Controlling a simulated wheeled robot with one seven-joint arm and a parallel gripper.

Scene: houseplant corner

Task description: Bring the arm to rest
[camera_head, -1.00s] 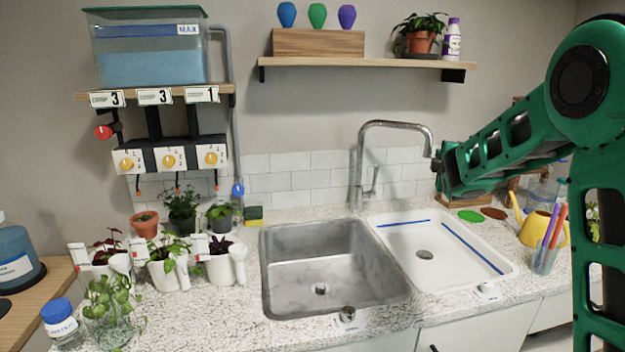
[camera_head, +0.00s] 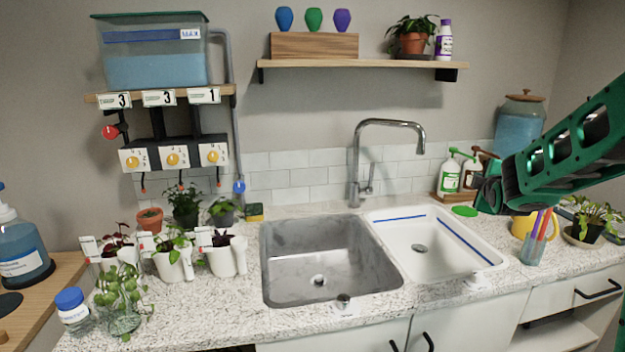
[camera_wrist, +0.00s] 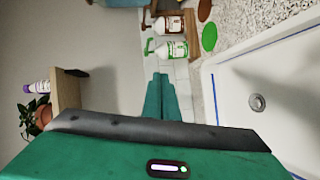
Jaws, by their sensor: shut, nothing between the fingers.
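My green arm reaches in from the right edge in the head view. My gripper (camera_head: 484,194) is at its left end, over the counter to the right of the white basin. In the wrist view my gripper (camera_wrist: 160,78) shows its fingers together, with nothing between them. It holds nothing and appears clear of the white basin (camera_wrist: 285,85) and the bottles. In the head view the arm hides part of the wall and part of the yellow watering can.
Two pump bottles (camera_head: 450,176) stand behind the gripper, with a glass jar (camera_head: 519,125) farther right. A yellow watering can (camera_head: 520,226), a cup of pens (camera_head: 532,250) and a potted plant (camera_head: 590,222) are below the arm. A shelf (camera_head: 365,64) hangs above the faucet (camera_head: 357,160).

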